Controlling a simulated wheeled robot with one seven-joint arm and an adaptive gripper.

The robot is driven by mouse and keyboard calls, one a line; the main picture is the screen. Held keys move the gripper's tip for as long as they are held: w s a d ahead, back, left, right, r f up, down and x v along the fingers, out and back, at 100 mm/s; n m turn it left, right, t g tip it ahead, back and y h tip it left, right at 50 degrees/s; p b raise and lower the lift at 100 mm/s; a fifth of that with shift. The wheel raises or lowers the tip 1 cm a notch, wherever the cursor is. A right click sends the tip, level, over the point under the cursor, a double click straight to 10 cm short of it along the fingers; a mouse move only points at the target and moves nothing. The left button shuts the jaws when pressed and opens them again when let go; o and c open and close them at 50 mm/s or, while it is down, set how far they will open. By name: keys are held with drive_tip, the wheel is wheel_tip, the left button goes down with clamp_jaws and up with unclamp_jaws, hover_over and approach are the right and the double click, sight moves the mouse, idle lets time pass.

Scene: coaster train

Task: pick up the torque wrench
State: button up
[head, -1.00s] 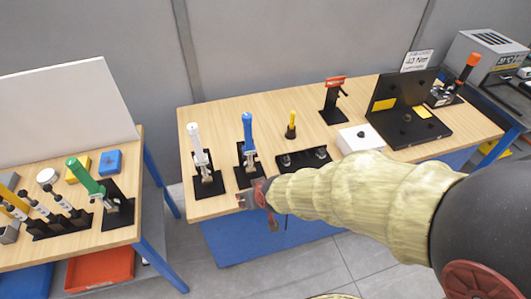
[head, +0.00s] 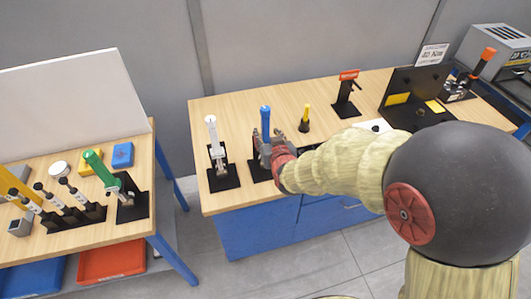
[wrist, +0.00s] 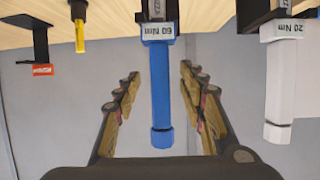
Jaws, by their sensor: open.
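A blue-handled torque wrench (head: 265,120) stands upright in a black holder on the middle workbench. Its label in the wrist view appears upside down, seemingly 60 Nm, above the blue handle (wrist: 161,95). My gripper (head: 267,138) is open around this handle, with one finger on each side. In the wrist view a gap shows between the handle and each finger of my gripper (wrist: 160,76). A white torque wrench (head: 213,135), labelled 20 Nm, stands to its left. A green one (head: 98,169) leans on the left table, and an orange-handled one (head: 484,62) stands at the far right.
A yellow-handled tool (head: 305,117) and a black stand with a red label (head: 347,95) are to the right. A black fixture (head: 412,90) and a sign reading 40 Nm (head: 433,54) stand beyond. Bare bench top lies behind the wrenches.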

drive_tip(key=shift+x, duration=1.75)
drive_tip(key=shift+c, duration=0.9)
clamp_jaws()
drive_tip(key=shift+r, duration=0.15)
